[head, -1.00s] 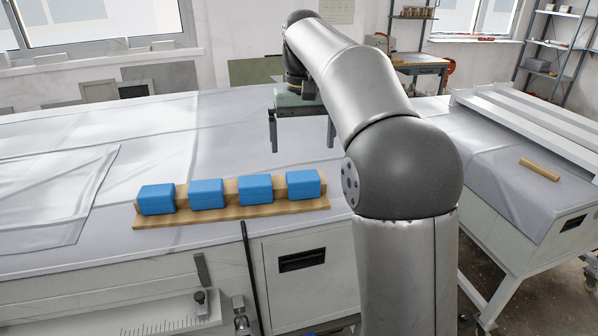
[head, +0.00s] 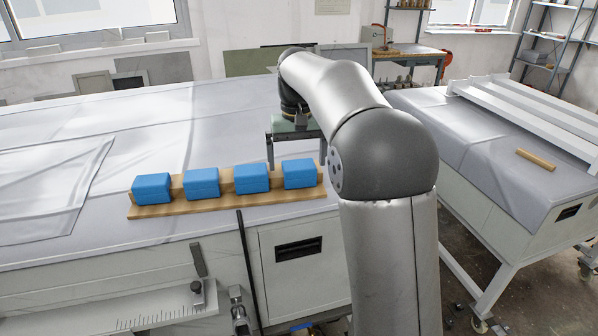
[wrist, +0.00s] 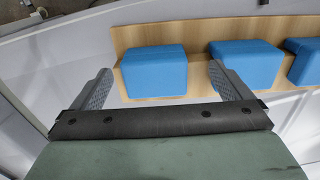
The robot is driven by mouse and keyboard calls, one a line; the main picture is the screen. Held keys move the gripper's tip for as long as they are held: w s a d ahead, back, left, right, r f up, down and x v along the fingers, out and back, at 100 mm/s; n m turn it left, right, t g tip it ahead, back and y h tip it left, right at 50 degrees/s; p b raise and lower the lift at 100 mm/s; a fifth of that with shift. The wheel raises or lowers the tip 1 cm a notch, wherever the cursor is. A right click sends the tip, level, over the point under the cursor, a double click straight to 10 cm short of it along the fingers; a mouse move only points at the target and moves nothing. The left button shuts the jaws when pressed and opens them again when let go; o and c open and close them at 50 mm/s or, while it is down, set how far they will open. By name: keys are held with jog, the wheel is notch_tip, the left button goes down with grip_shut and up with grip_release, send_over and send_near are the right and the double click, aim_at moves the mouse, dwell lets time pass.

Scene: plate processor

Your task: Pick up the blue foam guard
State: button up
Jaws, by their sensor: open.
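Several blue foam guards stand in a row on a wooden rack (head: 160,211) on the covered table. The rightmost blue foam guard (head: 298,173) is closest to my gripper (head: 296,165) in the head view. My gripper is open and empty, its fingers pointing down near the rack's right end. In the wrist view, one blue guard (wrist: 153,70) shows between and beyond the two spread fingertips (wrist: 160,72). I cannot tell how far above it they are. A second guard (wrist: 246,64) lies just right of the right finger, and part of another shows at the edge.
The covered table (head: 60,125) is mostly clear behind and left of the rack. A second table on the right carries a wooden bar (head: 536,159) and long white rails (head: 530,112). A thin black rod (head: 249,265) stands at the front edge.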

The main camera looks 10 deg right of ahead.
aim_at(301, 169)
jog(key=f, duration=0.3)
jog(key=d+f, duration=0.1)
jog(key=shift+s+f, duration=0.15)
jog(key=shift+s, duration=0.1)
jog(key=shift+a+f, duration=0.1)
jog(key=shift+f, duration=0.35)
jog(key=c, duration=1.1)
